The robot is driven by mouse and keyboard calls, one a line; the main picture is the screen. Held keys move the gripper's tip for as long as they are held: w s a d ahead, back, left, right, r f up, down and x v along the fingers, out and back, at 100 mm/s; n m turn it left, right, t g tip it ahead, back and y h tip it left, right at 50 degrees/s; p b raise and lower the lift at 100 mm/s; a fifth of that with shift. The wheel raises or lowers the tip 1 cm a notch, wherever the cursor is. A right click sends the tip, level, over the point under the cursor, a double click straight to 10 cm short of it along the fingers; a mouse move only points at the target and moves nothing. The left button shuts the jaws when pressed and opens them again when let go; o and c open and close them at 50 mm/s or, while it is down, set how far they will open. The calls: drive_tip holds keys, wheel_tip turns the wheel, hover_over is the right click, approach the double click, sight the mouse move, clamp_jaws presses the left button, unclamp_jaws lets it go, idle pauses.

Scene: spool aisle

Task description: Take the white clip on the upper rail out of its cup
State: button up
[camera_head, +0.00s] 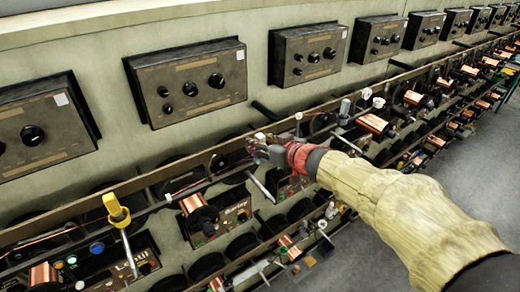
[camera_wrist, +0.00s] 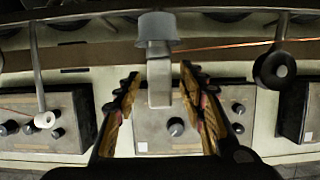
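The white clip (camera_wrist: 159,80) stands in a grey cup (camera_wrist: 158,28) on the upper rail, in the middle of the wrist view. My gripper (camera_wrist: 160,72) is open, with one finger on each side of the clip's pale body. Gaps show between the clip and both fingers, so it does not look gripped. In the head view my gripper (camera_head: 260,148) is at the upper rail (camera_head: 160,187), and a small white tip (camera_head: 260,136) shows beside it. The fingers and the cup are mostly hidden there.
A yellow clip (camera_head: 116,209) stands farther left on the rail. Copper spools (camera_head: 374,123) and black discs crowd the racks. Control boxes (camera_head: 187,82) line the wall behind. In the wrist view, a rod with a white end (camera_wrist: 44,119) and a black knob (camera_wrist: 275,70) flank the fingers.

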sight(261, 136)
drive_tip(key=shift+c, duration=1.2)
clamp_jaws()
drive_tip(key=shift+r, duration=0.15)
drive_tip(key=shift+r, duration=0.5)
wheel_tip(261, 136, up, 3)
drive_tip(key=shift+s+d+f, duration=0.1)
drive_tip(key=shift+d+f, duration=0.05)
drive_tip(key=shift+f, duration=0.05)
drive_tip(key=s+d+r+b, duration=0.3)
drive_tip(key=s+d+r, duration=0.3)
drive_tip(key=s+r, duration=0.3)
drive_tip(key=s, duration=0.3)
drive_tip(key=shift+s+b, duration=0.15)
drive_tip(key=shift+b, duration=0.15)
drive_tip(key=shift+r, duration=0.1)
